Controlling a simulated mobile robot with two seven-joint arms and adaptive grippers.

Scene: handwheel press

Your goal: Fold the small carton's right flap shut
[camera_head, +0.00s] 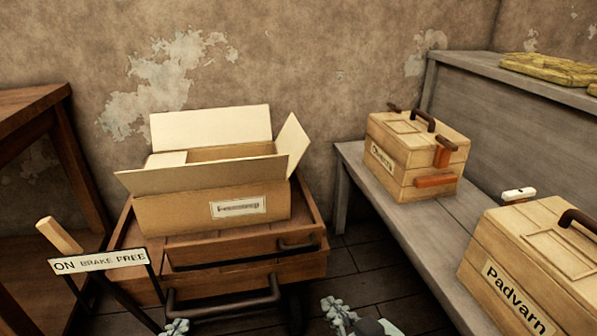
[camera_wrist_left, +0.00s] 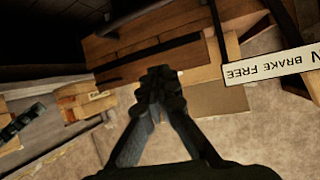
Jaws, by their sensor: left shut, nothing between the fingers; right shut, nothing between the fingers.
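The small carton (camera_head: 175,212) stands on a wooden drawer cart, with a label on its front. Its right flap (camera_head: 292,143) is up and leans outward at the carton's right end. The back flap (camera_head: 210,128) stands up, the front flap (camera_head: 200,176) slants outward, and the left flap (camera_head: 166,159) lies folded inward. My left gripper (camera_head: 175,327) is shut and empty, low in front of the cart; it also shows in the left wrist view (camera_wrist_left: 158,78). My right gripper (camera_head: 336,312) is shut and empty, low to the right of the cart. Both are apart from the carton.
The cart (camera_head: 240,251) has dark handles. A brake lever (camera_head: 60,236) with a sign (camera_head: 100,262) stands at its left. Two wooden boxes (camera_head: 400,187) (camera_head: 510,285) sit on the grey bench (camera_head: 385,210) at right. A wooden table (camera_head: 35,105) is at left.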

